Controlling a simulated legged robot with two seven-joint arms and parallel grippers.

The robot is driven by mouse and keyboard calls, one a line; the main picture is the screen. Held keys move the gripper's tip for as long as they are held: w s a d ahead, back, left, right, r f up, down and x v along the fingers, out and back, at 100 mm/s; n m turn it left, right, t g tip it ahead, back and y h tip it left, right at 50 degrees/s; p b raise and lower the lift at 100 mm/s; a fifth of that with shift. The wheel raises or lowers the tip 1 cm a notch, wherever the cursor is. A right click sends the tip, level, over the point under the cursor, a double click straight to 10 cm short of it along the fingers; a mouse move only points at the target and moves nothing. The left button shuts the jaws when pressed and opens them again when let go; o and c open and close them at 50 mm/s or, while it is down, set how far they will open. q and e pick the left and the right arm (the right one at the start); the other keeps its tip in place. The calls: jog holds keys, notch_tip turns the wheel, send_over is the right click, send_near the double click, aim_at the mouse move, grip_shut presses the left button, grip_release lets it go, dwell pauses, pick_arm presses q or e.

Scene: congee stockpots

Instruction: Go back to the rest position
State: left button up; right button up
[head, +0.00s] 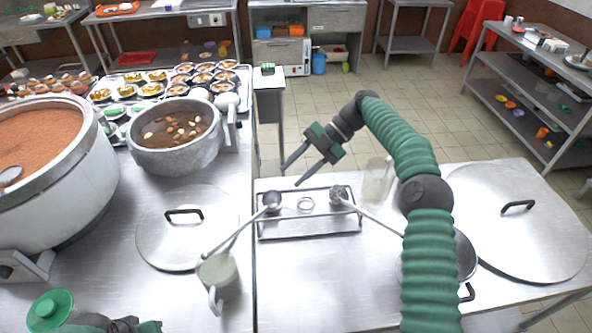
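My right gripper (290,178) is raised above the far end of the metal rack, with its two black fingers apart and nothing between them. Its green ribbed arm comes up from the bottom right. My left gripper shows only in part at the bottom left edge (125,325); its fingers are cut off or unclear. The metal rack (310,235) stands on the right-hand steel counter. Two ladles rest on it, one at the left (272,199) and one at the right (339,193), both apart from my grippers.
A large pot of reddish congee (95,180) and a smaller pot (180,160) stand on the left counter. A round lid (150,235) and a mug (218,278) lie nearer. Another lid (540,235) is at the right. A clear container (376,182) stands beside the rack.

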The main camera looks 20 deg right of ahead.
jog(key=s+a+f+m+h, duration=0.6)
jog(key=a+f+m, duration=0.1)
jog(key=a+m, duration=0.25)
jog(key=s+d+f+m+t+h, duration=0.1)
jog(key=s+d+f+m+h, duration=0.1)
jog(key=s+m, duration=0.6)
jog(key=s+d+f+m+t+h, duration=0.2)
jog(key=s+d+m, duration=0.1)
jog(key=s+m, duration=0.5)
jog(key=s, duration=0.3)
jog(key=shift+d+f+h, duration=0.25)
jog(key=shift+f+h, duration=0.05)
jog(key=shift+f, duration=0.1)
jog(key=shift+w+d, duration=0.1)
jog(key=shift+d, duration=0.2)
jog(key=shift+a, duration=0.15)
